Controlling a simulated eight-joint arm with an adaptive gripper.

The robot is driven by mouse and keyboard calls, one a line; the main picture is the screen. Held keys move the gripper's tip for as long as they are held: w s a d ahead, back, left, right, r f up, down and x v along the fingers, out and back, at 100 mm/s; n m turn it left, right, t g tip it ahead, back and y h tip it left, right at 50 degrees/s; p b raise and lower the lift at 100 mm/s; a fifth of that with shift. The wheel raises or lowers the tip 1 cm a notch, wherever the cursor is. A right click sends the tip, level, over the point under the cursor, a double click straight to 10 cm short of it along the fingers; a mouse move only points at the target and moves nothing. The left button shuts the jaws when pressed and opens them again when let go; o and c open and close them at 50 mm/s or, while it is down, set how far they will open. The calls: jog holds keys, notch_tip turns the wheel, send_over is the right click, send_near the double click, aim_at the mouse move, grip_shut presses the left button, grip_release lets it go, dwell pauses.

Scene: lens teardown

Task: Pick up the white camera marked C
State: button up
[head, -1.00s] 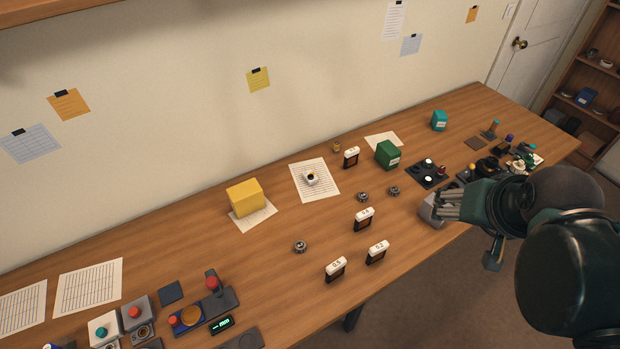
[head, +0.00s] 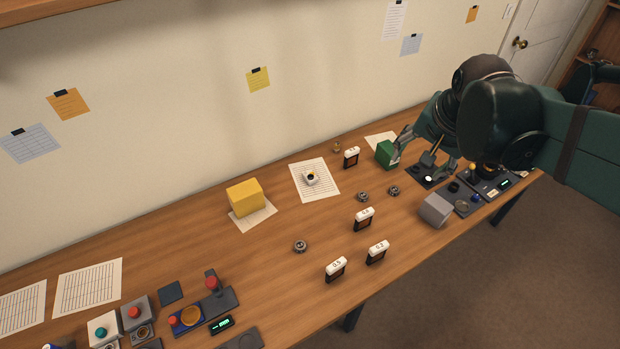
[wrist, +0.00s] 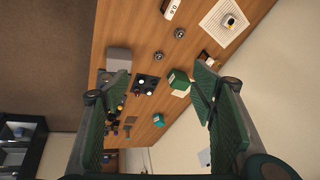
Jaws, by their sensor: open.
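A small white block with a dark round lens-like spot (head: 311,178) sits on a lined sheet (head: 325,190) at mid-table. It looks like the white camera, but no letter C is readable. It also shows in the wrist view (wrist: 229,21), at the top right. My gripper (head: 428,156) is open and empty, well to the right of it, above the table's right part near the green cube and a dark tray. In the wrist view the two green finger pads (wrist: 160,82) stand wide apart with nothing between them touching either pad.
Several white-topped upright markers (head: 364,219) stand across mid-table, one between the white block and the green cube (head: 385,153). A yellow block (head: 245,198) stands to the left. A grey block (head: 436,208) is near the front edge. Small metal rings (head: 300,246) lie about.

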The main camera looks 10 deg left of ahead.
jog(key=w+a+f+m+g, duration=0.1)
jog(key=w+a+f+m, duration=0.15)
jog(key=w+a, duration=0.55)
jog(key=m+g, duration=0.4)
jog(key=m, duration=0.2)
send_over(310, 175)
jog(key=shift+h, duration=0.4)
jog(key=f, duration=2.3)
jog(key=shift+w+f, duration=0.2)
jog(key=shift+w, duration=0.05)
jog(key=shift+a+f, duration=0.2)
jog(key=shift+f, duration=0.1)
jog(key=shift+f+b, duration=0.35)
jog(key=shift+f, duration=0.9)
jog(key=shift+w+d+f+b, duration=0.1)
jog(key=shift+f+b, duration=0.3)
jog(key=shift+f, duration=2.2)
